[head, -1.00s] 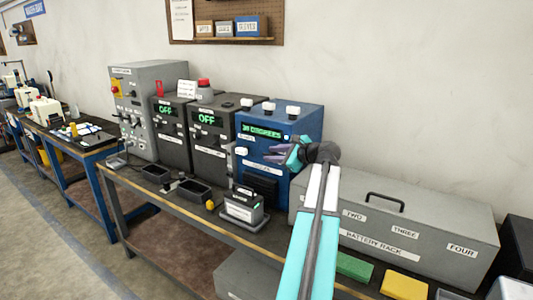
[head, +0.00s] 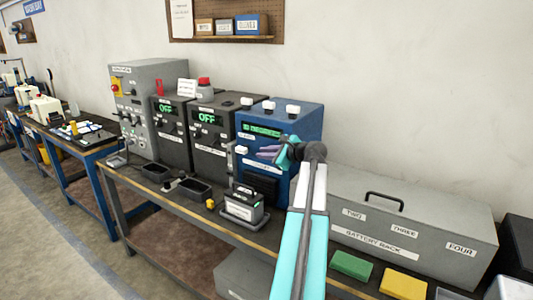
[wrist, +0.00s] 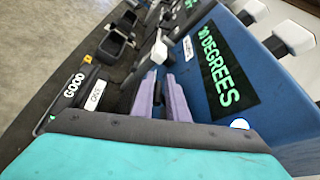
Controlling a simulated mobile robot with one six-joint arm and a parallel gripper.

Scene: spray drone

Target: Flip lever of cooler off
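The cooler is the blue box (head: 308,125) on the bench, with a lit green display (wrist: 220,68) reading in degrees. A white lever handle (head: 241,150) sticks out at the left of its front; a white handle also shows just beyond my fingertips in the wrist view (wrist: 159,50). My gripper (head: 262,153) is in front of the cooler's face, its purple fingers pointing left toward the lever. In the wrist view the fingers (wrist: 160,78) stand a little apart with a narrow gap and nothing clearly between them. I cannot tell whether they touch the lever.
Dark grey units with OFF displays (head: 212,140) stand left of the cooler. A small battery (head: 243,206) sits in front on the bench. The long grey battery rack (head: 400,225) is at the right. White knobs (head: 293,110) top the cooler.

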